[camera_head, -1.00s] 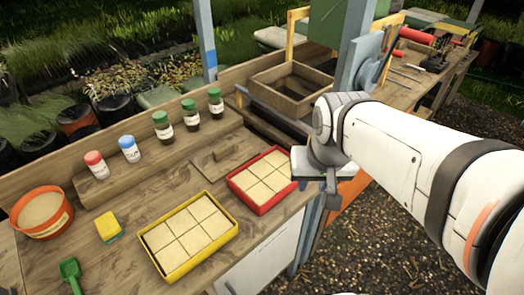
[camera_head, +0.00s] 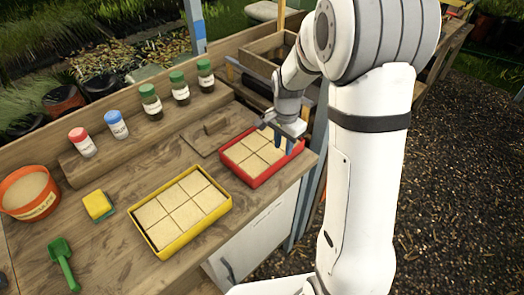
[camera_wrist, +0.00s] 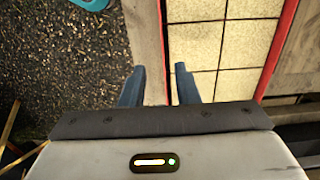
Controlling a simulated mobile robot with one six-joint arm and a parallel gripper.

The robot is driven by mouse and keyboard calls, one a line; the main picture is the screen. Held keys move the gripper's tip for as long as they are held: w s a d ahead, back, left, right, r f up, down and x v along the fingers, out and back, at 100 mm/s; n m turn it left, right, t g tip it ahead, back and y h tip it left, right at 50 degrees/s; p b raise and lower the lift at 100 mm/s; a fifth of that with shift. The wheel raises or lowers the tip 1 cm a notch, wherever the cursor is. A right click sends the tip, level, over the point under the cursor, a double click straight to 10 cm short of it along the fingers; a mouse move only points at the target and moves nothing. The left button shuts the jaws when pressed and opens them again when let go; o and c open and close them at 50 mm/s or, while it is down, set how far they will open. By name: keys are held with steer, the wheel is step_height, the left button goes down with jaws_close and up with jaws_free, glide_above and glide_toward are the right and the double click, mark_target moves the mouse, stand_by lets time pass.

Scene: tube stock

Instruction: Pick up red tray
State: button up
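The red tray (camera_head: 262,178) sits on the wooden bench and holds several square tan blocks. My gripper (camera_head: 284,143) is over its right end, pointing down. In the wrist view my gripper (camera_wrist: 158,84) is open and empty, with two blue fingers apart. There, the red wall of the tray (camera_wrist: 164,50) runs between the fingers: one finger appears outside over the bench edge, the other over the tray's inside. I cannot tell how far down the fingers reach or whether they touch.
A yellow tray (camera_head: 158,247) with similar blocks lies just left. A wooden float (camera_head: 213,134) lies behind. Several capped bottles (camera_head: 150,103) stand along the back. A yellow sponge (camera_head: 97,205), an orange pot (camera_head: 27,205) and a green scoop (camera_head: 62,262) are farther left.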

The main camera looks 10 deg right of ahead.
mark_target(281, 155)
steer(key=f, duration=0.3)
steer(key=f+p, duration=0.1)
steer(key=f, duration=0.1)
steer(key=shift+w+a+f, duration=0.1)
steer(key=shift+w+f, duration=0.1)
steer(key=shift+f, duration=0.2)
steer(key=shift+c, duration=0.2)
jaws_close()
